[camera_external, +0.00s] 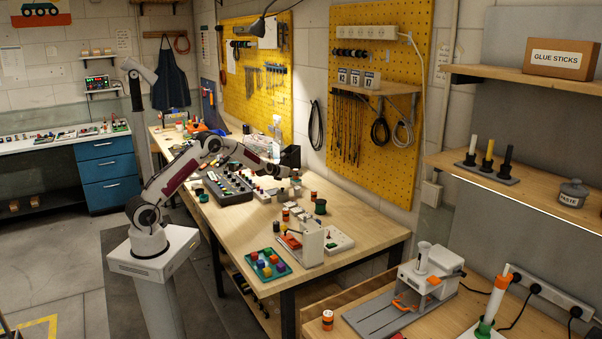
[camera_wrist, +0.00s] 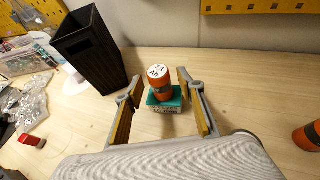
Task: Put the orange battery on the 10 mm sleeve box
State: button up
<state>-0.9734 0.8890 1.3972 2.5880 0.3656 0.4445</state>
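In the wrist view an orange battery (camera_wrist: 159,85) with a dark band and a pale, marked top stands on a small teal box (camera_wrist: 179,103) with a printed white front. I take this as the 10 mm sleeve box, but its print is too small to read. My gripper (camera_wrist: 158,92) is open, with one finger on each side of the battery and a visible gap to both. In the external view my gripper (camera_external: 289,172) is over the far part of the bench, and the battery and box there are too small to make out clearly.
A second orange cylinder (camera_wrist: 308,136) lies at the right edge of the wrist view. A tall black bin (camera_wrist: 90,48) stands close on the left, near clear bags (camera_wrist: 35,100). The wooden bench (camera_external: 365,228) has bare room to the right of the battery.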

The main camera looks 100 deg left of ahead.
jog(key=shift+r, duration=0.2)
jog(key=v, duration=1.2)
dwell(0.5)
dwell(0.8)
